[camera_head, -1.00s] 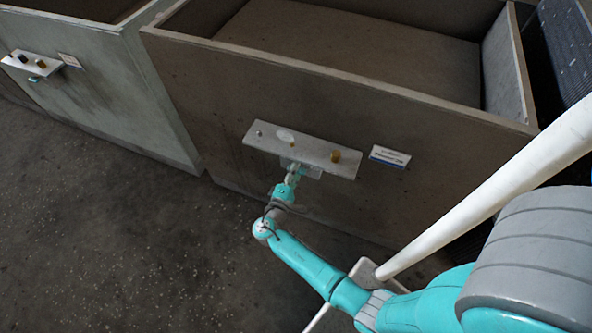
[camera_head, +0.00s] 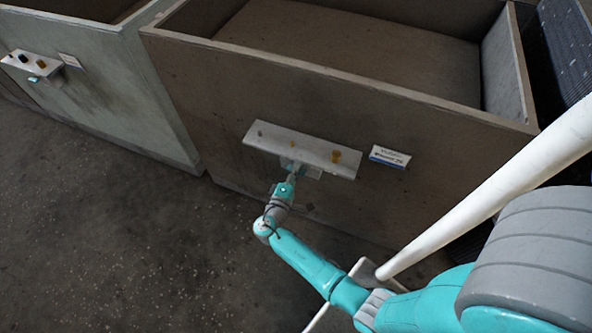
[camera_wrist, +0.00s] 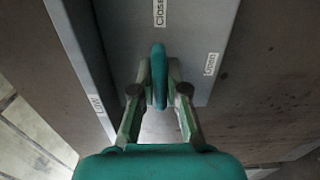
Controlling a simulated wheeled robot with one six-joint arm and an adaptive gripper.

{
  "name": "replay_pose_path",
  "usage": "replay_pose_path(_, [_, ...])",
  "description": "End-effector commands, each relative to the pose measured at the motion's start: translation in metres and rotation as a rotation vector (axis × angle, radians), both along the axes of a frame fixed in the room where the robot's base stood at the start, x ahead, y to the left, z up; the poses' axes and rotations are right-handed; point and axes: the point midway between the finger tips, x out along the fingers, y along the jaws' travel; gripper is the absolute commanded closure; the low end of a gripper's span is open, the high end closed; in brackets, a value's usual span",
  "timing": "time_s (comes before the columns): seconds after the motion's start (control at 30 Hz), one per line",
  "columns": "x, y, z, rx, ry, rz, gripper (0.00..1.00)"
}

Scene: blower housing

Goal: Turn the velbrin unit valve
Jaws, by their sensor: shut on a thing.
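The valve handle (camera_wrist: 158,56) is a slim teal lever on a grey plate (camera_wrist: 120,40) in the wrist view. It stands upright in that picture, its upper end toward the "Closed" label (camera_wrist: 159,12). An "Open" label (camera_wrist: 210,64) is to its right. My gripper (camera_wrist: 158,80) has a finger on each side of the handle and is shut on it. In the head view my gripper (camera_head: 292,174) is at the underside of the shelf-like panel (camera_head: 300,147) on the brown housing; the handle is mostly hidden there.
A grey-green housing (camera_head: 120,95) with a similar knobbed panel (camera_head: 32,66) stands at left. Dark floor (camera_head: 120,250) is clear at lower left.

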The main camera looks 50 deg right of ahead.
Motion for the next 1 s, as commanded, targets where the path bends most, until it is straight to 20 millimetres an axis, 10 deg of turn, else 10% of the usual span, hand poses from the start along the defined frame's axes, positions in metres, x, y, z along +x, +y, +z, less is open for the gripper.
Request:
replay_pose_path(0.4, [0.0, 0.0, -0.001, 0.02, -0.051, 0.0, 1.0])
replay_pose_path(0.5, [0.0, 0.0, -0.001, 0.02, -0.051, 0.0, 0.62])
replay_pose_path(1.0, [-0.004, 0.013, 0.0, 0.018, -0.05, 0.003, 0.61])
